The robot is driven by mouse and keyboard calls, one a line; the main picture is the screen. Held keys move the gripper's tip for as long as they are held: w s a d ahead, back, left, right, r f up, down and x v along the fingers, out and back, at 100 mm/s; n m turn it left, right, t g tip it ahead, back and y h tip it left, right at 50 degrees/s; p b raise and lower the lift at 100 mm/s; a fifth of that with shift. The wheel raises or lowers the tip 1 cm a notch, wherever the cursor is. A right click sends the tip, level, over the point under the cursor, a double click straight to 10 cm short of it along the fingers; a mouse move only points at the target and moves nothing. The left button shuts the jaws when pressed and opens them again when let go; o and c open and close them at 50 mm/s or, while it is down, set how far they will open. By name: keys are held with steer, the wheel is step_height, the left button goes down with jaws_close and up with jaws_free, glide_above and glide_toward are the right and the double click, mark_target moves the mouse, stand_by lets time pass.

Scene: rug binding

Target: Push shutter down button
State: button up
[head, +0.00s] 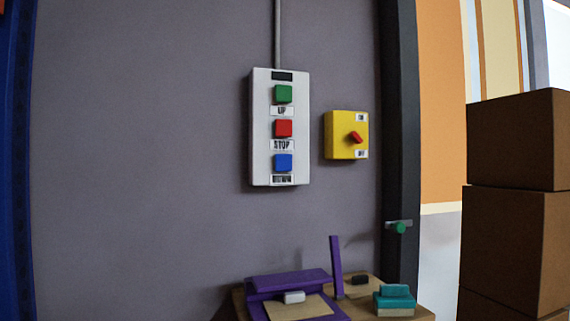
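A white control box (262,130) is fixed to the grey wall, with a conduit running up from its top. It has a green button (284,94) labelled UP at the top, a red button (284,128) labelled STOP in the middle, and a blue button (283,163) at the bottom. The label under the blue button (282,180) is small and appears to read DOWN. My gripper does not show in the head view, and nothing touches the buttons.
A yellow switch box (333,140) with a red knob hangs right of the control box. Below stands a small table (419,313) holding a purple device (285,283) and a teal item (394,299). Brown boxes (512,240) are stacked at right. The wall left of the control box is bare.

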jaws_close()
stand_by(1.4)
